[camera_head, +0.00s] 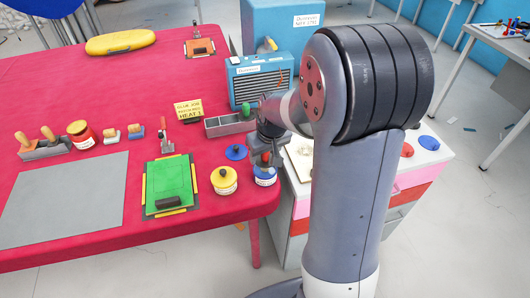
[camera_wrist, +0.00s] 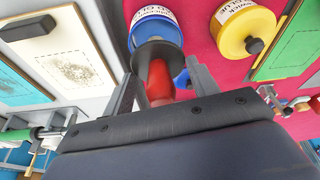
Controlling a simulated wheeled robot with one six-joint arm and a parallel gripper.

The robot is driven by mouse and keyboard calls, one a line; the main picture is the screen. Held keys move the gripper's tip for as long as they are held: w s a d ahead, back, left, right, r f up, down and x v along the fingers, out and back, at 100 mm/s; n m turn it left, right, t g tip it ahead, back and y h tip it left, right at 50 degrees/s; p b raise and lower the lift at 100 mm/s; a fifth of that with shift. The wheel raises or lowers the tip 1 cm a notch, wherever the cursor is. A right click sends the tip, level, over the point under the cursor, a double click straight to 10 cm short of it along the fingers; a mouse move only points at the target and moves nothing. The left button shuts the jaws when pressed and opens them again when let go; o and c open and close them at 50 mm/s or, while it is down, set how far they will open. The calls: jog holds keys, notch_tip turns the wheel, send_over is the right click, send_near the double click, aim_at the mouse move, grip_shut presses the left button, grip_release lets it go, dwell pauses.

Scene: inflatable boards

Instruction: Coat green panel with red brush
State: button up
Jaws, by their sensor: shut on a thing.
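The green panel (camera_head: 166,178) lies on the red table in a yellow-edged frame, with a dark block near its front edge. Part of it shows in the wrist view (camera_wrist: 288,45). My gripper (camera_head: 268,148) is shut on the red brush (camera_wrist: 158,82), whose red handle stands between the fingers under a dark round collar. The brush is at an open pot with a blue band (camera_head: 265,177), at the table's right edge; the pot also shows in the wrist view (camera_wrist: 153,14). The collar hides the bristles, so I cannot tell how deep they are in the pot.
A yellow-lidded pot (camera_head: 224,181) stands between the blue pot and the panel. A loose blue lid (camera_head: 236,152) lies behind it. A grey trough (camera_head: 229,125) and a blue heater (camera_head: 261,78) stand farther back. A grey mat (camera_head: 65,198) lies left of the panel.

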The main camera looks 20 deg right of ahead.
jog(key=shift+f+b, duration=0.35)
jog(key=shift+f, duration=0.1)
dwell(1.2)
jog(key=shift+r, duration=0.15)
jog(key=shift+r+p, duration=2.6)
jog(key=shift+r, duration=0.85)
